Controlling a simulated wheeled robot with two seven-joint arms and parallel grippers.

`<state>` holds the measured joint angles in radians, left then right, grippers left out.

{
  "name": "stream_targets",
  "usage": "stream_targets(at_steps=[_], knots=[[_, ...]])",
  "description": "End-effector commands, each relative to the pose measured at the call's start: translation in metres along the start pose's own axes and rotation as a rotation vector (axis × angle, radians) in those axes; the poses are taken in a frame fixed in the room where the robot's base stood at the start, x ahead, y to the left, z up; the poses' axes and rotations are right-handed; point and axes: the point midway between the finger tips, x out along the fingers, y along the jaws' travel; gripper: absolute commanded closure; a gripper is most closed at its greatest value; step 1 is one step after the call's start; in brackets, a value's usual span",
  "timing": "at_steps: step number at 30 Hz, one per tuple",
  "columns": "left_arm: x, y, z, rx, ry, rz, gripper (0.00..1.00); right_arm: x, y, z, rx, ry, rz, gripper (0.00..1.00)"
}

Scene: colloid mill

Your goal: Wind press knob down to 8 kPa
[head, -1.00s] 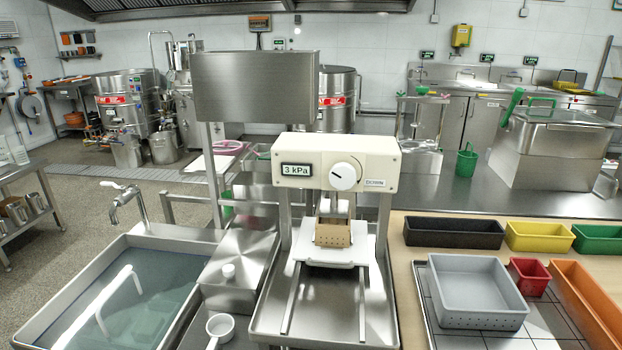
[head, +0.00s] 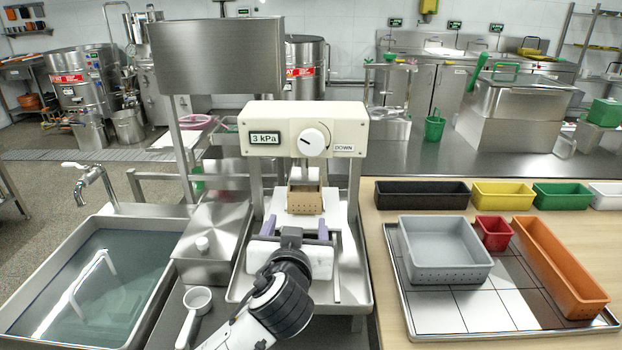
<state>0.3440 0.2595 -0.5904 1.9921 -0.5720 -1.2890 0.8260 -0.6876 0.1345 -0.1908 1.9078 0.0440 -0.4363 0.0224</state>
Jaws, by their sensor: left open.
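The press head (head: 345,119) is a cream box on metal posts. Its display (head: 265,138) reads 3 kPa. The white round press knob (head: 312,142) sits right of the display, beside a DOWN label. A tan perforated mould (head: 305,204) stands on the white board under the press. My left gripper (head: 292,222) reaches up from the bottom of the head view. Its jaws are open, with the purple-tipped fingers apart, below the knob and in front of the mould. It touches neither as far as I can tell. My right gripper is out of view.
A water-filled sink (head: 105,285) with a tap lies at left, and a white scoop (head: 196,305) is beside it. At right, a grey perforated tray (head: 442,250), a red tub (head: 493,233) and an orange bin (head: 560,266) stand on a tiled tray. A sheet-metal panel (head: 220,58) rises behind the press.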

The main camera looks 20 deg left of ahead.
Motion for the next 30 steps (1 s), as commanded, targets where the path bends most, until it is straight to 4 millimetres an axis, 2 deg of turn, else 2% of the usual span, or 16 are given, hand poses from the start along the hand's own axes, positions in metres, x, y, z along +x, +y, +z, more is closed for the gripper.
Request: stream_targets(at_steps=[1,3,7,11,24,30], knots=[[0.007,0.005,-0.033,-0.013,0.085,-0.007,0.34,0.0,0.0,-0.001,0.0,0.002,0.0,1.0],[0.011,0.011,-0.063,-0.032,0.17,-0.011,0.34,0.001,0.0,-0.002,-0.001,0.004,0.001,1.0],[0.014,0.016,-0.097,-0.053,0.263,-0.013,0.34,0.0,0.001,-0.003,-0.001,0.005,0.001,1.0],[0.021,0.018,-0.109,-0.058,0.289,-0.012,0.34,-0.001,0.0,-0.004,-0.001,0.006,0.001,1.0],[0.093,0.015,-0.129,-0.058,0.285,-0.014,0.34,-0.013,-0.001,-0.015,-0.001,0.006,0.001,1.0],[0.109,0.016,-0.133,-0.059,0.284,-0.011,0.34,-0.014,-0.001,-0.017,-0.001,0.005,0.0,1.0]])
